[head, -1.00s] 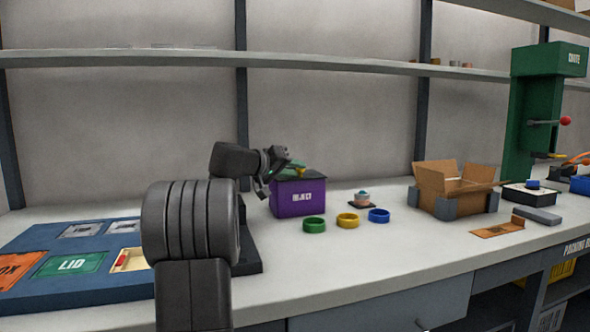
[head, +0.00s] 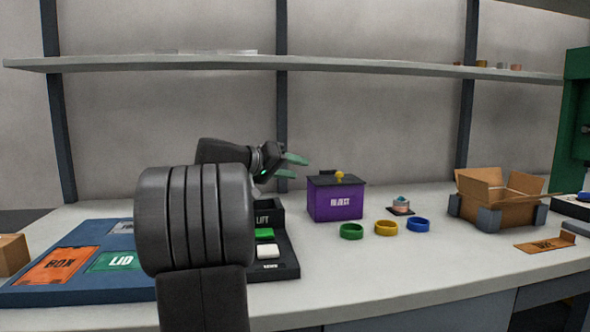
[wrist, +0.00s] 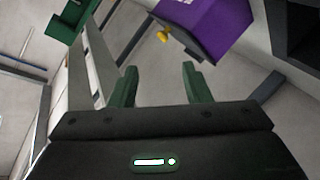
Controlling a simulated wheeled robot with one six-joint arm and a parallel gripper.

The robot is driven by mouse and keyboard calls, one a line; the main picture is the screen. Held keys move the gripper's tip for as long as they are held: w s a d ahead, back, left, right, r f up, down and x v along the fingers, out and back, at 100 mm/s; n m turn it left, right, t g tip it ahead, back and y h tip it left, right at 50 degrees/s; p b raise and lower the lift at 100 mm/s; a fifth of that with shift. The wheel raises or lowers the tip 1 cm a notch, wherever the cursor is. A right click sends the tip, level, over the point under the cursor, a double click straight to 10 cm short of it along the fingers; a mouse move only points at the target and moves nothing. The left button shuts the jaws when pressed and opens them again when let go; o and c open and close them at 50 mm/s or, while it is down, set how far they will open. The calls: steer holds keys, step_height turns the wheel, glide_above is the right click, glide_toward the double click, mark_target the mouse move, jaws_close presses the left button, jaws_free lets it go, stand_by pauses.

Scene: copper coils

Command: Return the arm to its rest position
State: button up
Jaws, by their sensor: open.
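My gripper (head: 292,167) is raised above the bench at the left of the purple box (head: 335,203), with its fingers pointing right in the head view. In the wrist view its two green fingers (wrist: 160,85) stand apart with nothing between them. The purple box has a dark lid with a yellow knob (head: 340,176); the box also shows at the top of the wrist view (wrist: 205,28). My large arm link fills the left middle of the head view and hides part of the bench.
Green (head: 351,231), yellow (head: 386,228) and blue (head: 418,225) rings lie in front of the purple box. A small coil stands on a dark pad (head: 400,211). An open cardboard box (head: 500,211) stands at right. A blue board (head: 40,293) lies at left. A shelf (head: 370,68) runs above.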

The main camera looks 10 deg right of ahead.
steer(key=b+x, duration=0.1)
steer(key=x, duration=0.8)
steer(key=shift+w+f+b, duration=0.15)
steer(key=shift+f+b, duration=0.05)
steer(key=shift+b, duration=0.15)
